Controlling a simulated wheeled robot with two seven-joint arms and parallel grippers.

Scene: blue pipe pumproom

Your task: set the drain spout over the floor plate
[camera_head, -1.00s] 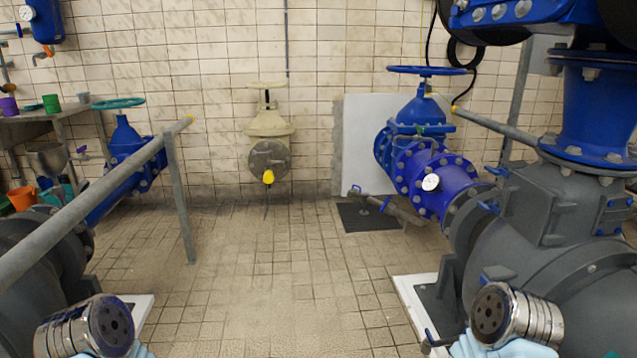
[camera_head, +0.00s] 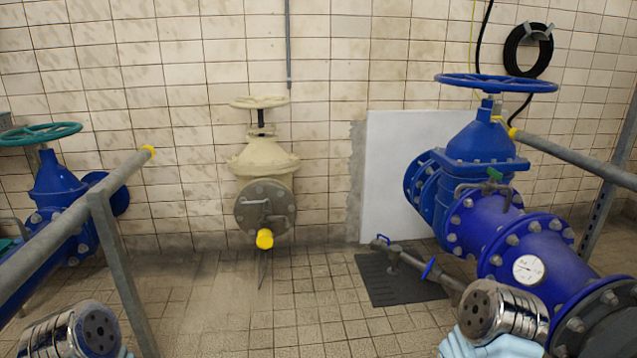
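The drain spout (camera_head: 408,258) is a thin grey pipe low on the right, coming off the underside of the blue pipe (camera_head: 510,240). Neither gripper is visible.
A grey railing (camera_head: 100,215) with a yellow cap stands at left. A cream valve (camera_head: 264,170) is on the back wall. The middle tiled floor (camera_head: 270,315) is clear.

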